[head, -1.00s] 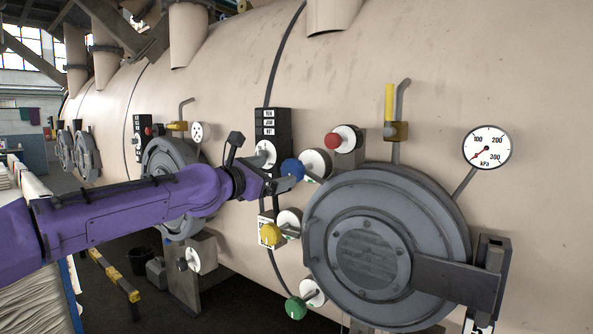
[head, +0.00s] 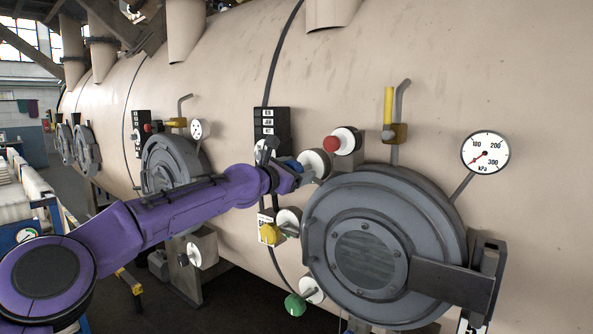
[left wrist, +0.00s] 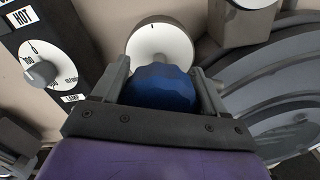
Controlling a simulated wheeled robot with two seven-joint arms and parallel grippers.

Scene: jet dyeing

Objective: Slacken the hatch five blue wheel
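The blue wheel (head: 291,165) sits on a white dial (head: 316,165) at the upper left of the round grey hatch (head: 372,250), below the red wheel. My left gripper (head: 298,171) is at the blue wheel and partly covers it. In the left wrist view the faceted blue wheel (left wrist: 163,88) lies between my two fingers (left wrist: 163,72), which appear to touch its sides. The white dial (left wrist: 160,45) behind it shows a black mark at its top. A partly cut-off plate with a 5 (head: 474,327) shows below the hatch bracket. My right gripper is not in view.
A red wheel (head: 332,143), a yellow wheel (head: 268,234) and a green wheel (head: 295,304) stand close around. A black switch panel (head: 271,126) is just left, a pressure gauge (head: 485,153) at upper right. Another hatch (head: 172,165) lies farther left.

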